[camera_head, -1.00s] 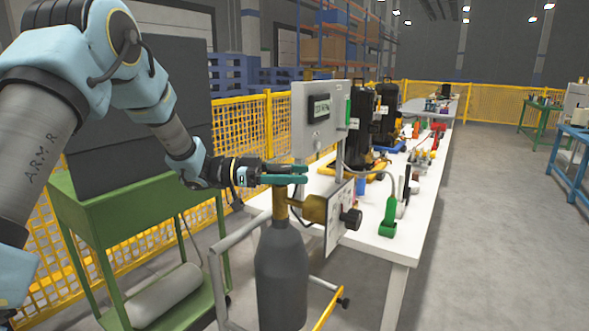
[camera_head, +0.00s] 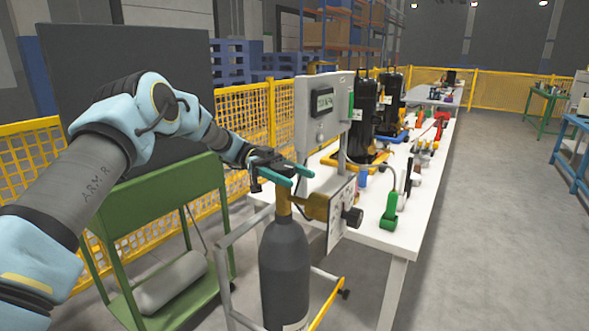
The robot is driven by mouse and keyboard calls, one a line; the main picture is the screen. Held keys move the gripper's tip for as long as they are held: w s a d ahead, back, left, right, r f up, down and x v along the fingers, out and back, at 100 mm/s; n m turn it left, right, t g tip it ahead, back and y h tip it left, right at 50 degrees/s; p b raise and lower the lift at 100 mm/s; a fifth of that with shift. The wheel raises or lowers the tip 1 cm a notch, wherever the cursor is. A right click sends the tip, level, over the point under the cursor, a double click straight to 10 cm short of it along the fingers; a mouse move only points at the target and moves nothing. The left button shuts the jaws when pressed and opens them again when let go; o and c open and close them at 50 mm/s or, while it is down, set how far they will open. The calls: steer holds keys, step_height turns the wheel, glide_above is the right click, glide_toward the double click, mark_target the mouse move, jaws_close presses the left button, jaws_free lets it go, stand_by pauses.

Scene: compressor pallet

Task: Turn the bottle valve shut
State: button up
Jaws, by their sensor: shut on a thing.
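The dark grey gas bottle (camera_head: 285,268) stands upright in the lower middle, beside the near end of the white table. Its brass valve (camera_head: 283,201) rises from the bottle's neck, with a brass body (camera_head: 318,206) and a black knob (camera_head: 352,216) to the right. My gripper (camera_head: 294,175), with teal fingers, reaches in from the left at the top of the brass valve. The fingers are shut on the valve's top. The part between the fingers is mostly hidden by them.
A grey panel with a display (camera_head: 322,112) stands just behind the valve. A metal trolley frame (camera_head: 226,280) surrounds the bottle. A green cart (camera_head: 165,196) is at left, and the white table (camera_head: 385,240) carries black compressors (camera_head: 363,115) and a green tool (camera_head: 390,210). Open floor lies to the right.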

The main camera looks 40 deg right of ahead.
steer(key=shift+y, duration=0.4)
steer(key=o, duration=1.4)
steer(key=shift+c, duration=0.2)
